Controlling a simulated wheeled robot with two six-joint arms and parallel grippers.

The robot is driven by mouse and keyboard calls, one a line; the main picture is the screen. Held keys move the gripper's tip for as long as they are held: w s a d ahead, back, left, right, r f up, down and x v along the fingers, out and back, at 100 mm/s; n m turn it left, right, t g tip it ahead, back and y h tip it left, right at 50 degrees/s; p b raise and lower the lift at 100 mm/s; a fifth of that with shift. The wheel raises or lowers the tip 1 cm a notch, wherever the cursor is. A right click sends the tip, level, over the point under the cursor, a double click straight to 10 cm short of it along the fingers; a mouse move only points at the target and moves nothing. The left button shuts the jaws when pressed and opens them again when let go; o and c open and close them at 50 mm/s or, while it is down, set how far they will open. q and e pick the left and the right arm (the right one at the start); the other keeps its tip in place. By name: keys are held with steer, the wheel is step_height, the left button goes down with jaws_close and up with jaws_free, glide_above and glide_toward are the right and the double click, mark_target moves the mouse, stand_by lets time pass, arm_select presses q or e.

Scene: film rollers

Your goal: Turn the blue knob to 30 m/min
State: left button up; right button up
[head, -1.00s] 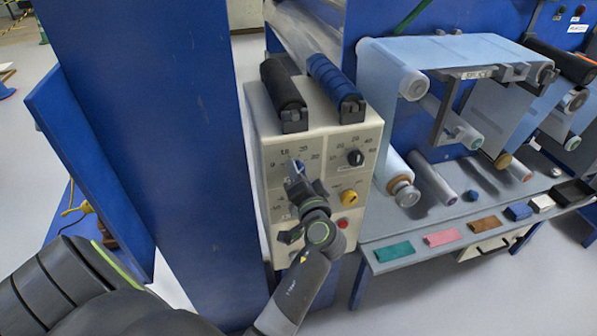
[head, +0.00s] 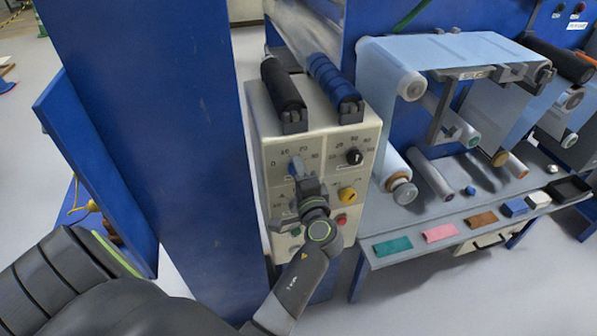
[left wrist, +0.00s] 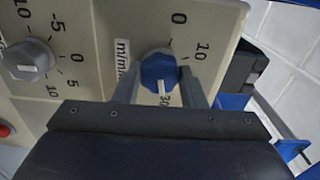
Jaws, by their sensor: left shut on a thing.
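The blue knob (head: 295,167) sits on the upper left dial of the cream control panel (head: 330,190). My left gripper (head: 299,175) reaches it from below and in front. In the left wrist view the fingers are on both sides of the blue knob (left wrist: 158,70), shut on it. Its white mark points down in that view, at or close to the printed 30 (left wrist: 165,101). The 0 and 10 show above and to the right; the 20 is hidden there by a finger. My right gripper is out of view.
A black knob (head: 354,156) is right of the blue one, with a yellow knob (head: 347,194) and red button (head: 342,221) below. A grey knob (left wrist: 28,60) shows in the left wrist view. Black and blue rollers (head: 335,90) top the box. A blue column (head: 150,130) stands left.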

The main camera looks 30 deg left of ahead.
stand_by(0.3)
arm_select(q)
steer(key=o, duration=1)
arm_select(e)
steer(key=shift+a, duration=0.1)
